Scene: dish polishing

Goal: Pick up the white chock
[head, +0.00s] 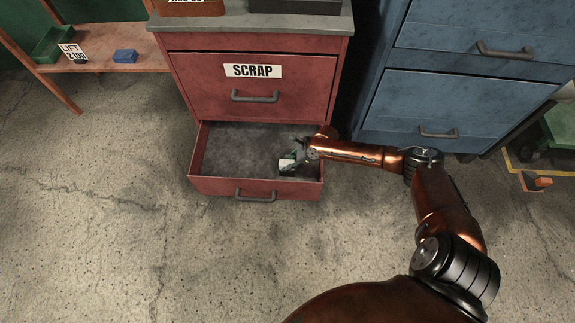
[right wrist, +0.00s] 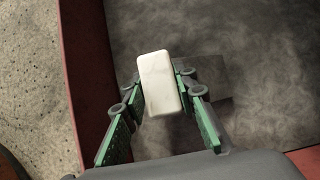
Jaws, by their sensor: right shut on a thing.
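The white chock (right wrist: 162,84) is a pale block with rounded edges. In the right wrist view it sits between the two green-padded fingers of my right gripper (right wrist: 160,112), which is shut on it. In the head view the chock (head: 286,165) shows small at the gripper (head: 293,162), inside the open lower drawer (head: 255,187) of the red cabinet, near the drawer's right side. I cannot tell whether the chock touches the drawer floor. My left gripper is not in view.
The red cabinet's upper drawer (head: 187,80) is shut and labelled SCRAP. Blue drawers (head: 455,105) stand to the right. A wooden shelf (head: 140,58) with a blue block (head: 125,56) and a green bin (head: 52,44) is at the left. The concrete floor in front is clear.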

